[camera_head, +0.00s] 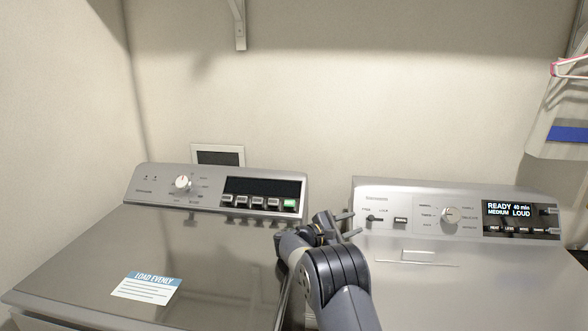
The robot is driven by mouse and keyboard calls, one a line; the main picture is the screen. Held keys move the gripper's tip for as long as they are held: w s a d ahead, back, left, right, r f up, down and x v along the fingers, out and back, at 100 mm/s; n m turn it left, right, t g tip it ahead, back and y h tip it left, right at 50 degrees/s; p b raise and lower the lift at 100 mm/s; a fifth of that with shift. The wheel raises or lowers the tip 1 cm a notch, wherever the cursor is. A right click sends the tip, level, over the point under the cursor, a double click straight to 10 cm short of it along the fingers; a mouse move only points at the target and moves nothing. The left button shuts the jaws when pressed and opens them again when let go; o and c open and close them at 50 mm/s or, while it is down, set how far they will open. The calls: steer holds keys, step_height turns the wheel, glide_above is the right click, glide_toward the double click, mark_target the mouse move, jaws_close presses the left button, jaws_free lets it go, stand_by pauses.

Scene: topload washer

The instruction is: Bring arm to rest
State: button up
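My gripper (346,225) is in the middle of the head view, at the end of my grey arm. It is over the gap between the two machines, near the right edge of the left one. Its fingers look spread apart with nothing visible between them. The washer (75,255) on the left has its lid down, with a "LOAD EVENLY" label (147,287) on it. Its panel has a dark display, a dial (183,182) and a green-lit button (290,204). My arm hides part of its right edge.
A second machine (470,275) stands close on the right, its display (508,209) reading "READY 40 min MEDIUM LOUD". The wall is behind both, with a bracket (240,25) above. A light garment (560,115) hangs at the far right.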

steer(key=x, duration=0.3)
steer(key=p+x, duration=0.1)
steer(key=x, duration=0.2)
steer(key=s+p+x, duration=0.1)
steer(key=x, duration=0.2)
steer(key=shift+d+r, duration=0.15)
steer(key=shift+d, duration=0.05)
steer(key=shift+s+d+p, duration=0.1)
steer(key=shift+d+p, duration=0.25)
steer(key=shift+d, duration=0.3)
steer(key=shift+a, duration=0.1)
